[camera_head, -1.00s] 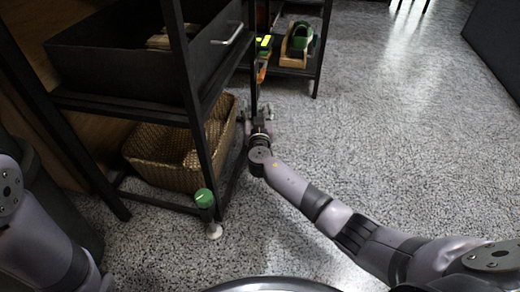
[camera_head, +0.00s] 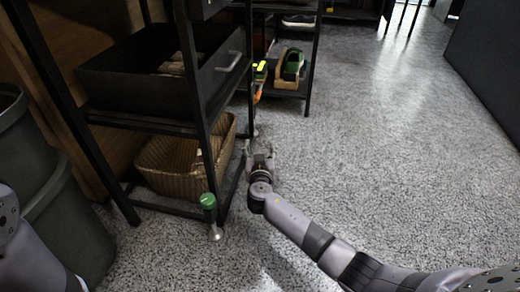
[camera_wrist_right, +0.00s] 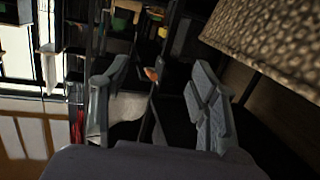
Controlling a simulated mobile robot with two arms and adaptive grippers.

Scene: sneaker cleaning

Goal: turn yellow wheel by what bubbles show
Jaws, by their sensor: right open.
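I cannot make out a yellow wheel or bubbles for certain. A small yellow-green item (camera_head: 261,68) is on the far shelf unit, too small to identify. A green-capped cylinder (camera_head: 208,201) stands at the near front leg of the black shelf, with a pale foot below it. My right gripper (camera_head: 260,153) is low over the floor, beside the shelf's right side and apart from the green cap. In the right wrist view its two grey fingers (camera_wrist_right: 157,100) are spread, with nothing seen held between them. Only part of my left arm shows; its gripper is out of view.
A woven basket (camera_head: 180,170) is on the shelf's lower level, under a dark drawer (camera_head: 115,85). Grey bins (camera_head: 70,225) stand at left. A wooden holder with a green item (camera_head: 293,66) sits on the far shelf. The speckled floor at right is clear.

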